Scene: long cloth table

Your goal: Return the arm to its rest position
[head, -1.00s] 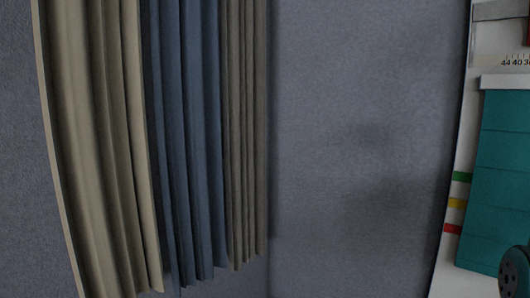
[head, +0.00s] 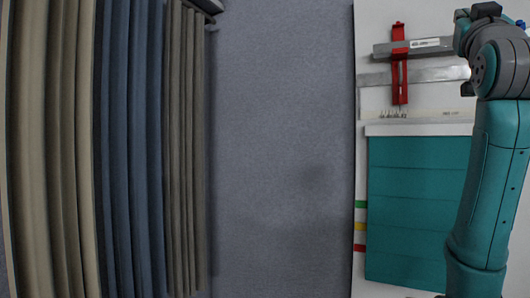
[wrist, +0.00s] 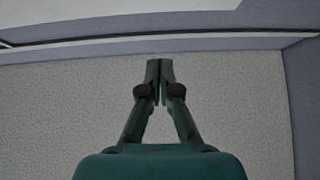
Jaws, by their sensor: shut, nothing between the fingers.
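My gripper (wrist: 159,68) is in the wrist view, with its two dark fingers together and nothing between them. It points at a plain light speckled surface (wrist: 55,105), with no object near the fingertips. In the head view my teal and grey arm stands at the right edge, bent at a grey joint near the top. The fingers do not show in the head view.
A white board (head: 365,100) with a red clamp (head: 399,65) and teal panels (head: 415,210) lies behind my arm. Bare grey surface (head: 280,130) lies between.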

